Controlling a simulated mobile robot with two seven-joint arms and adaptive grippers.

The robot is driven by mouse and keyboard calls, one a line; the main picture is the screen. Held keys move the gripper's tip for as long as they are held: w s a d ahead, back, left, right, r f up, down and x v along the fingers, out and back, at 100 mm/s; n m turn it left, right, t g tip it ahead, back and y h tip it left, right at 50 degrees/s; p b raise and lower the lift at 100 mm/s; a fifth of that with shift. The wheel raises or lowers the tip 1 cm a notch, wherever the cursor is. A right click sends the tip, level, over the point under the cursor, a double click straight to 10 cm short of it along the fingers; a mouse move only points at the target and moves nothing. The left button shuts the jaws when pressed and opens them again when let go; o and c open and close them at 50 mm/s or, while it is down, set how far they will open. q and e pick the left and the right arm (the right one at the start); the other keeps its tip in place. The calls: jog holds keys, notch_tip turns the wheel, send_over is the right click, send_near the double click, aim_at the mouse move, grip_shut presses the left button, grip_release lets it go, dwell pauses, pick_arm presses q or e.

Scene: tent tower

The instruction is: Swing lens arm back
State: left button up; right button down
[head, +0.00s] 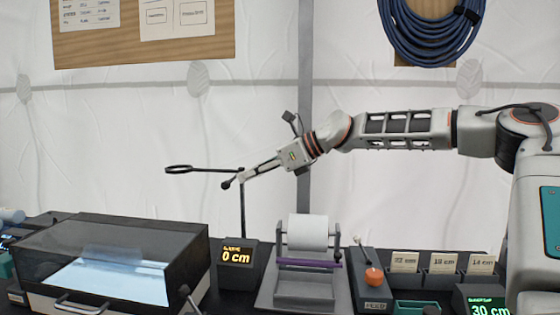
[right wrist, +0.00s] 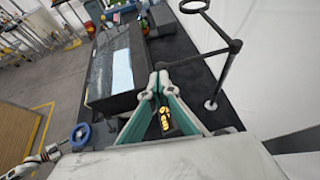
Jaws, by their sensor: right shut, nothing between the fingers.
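The lens arm shows in the head view as a dark ring (head: 190,169) on a thin bar, carried by an upright post (head: 242,212). In the right wrist view its ring (right wrist: 193,7) is at the top and its post (right wrist: 224,78) stands to the right of the fingers. A short dark bar with a round black knob (head: 227,184) lies at the fingertips; whether they touch it I cannot tell. My right gripper (head: 242,179) is shut and empty, reaching in from the right. In the right wrist view its fingertips (right wrist: 160,75) are together. My left gripper is not clear; a grey arm shows at lower left.
A dark case with a clear front (head: 120,245) stands left. A display reading 0 cm (head: 237,256) is below the post. A paper roll stand (head: 308,235) is to its right, then an orange ball (head: 374,276) and labelled bins (head: 440,265). White tent wall lies behind.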

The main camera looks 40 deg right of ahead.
jog(key=p+v, duration=0.1)
jog(key=v, duration=0.9)
jog(key=shift+s+d+r, duration=0.15)
jog(key=shift+d, duration=0.15)
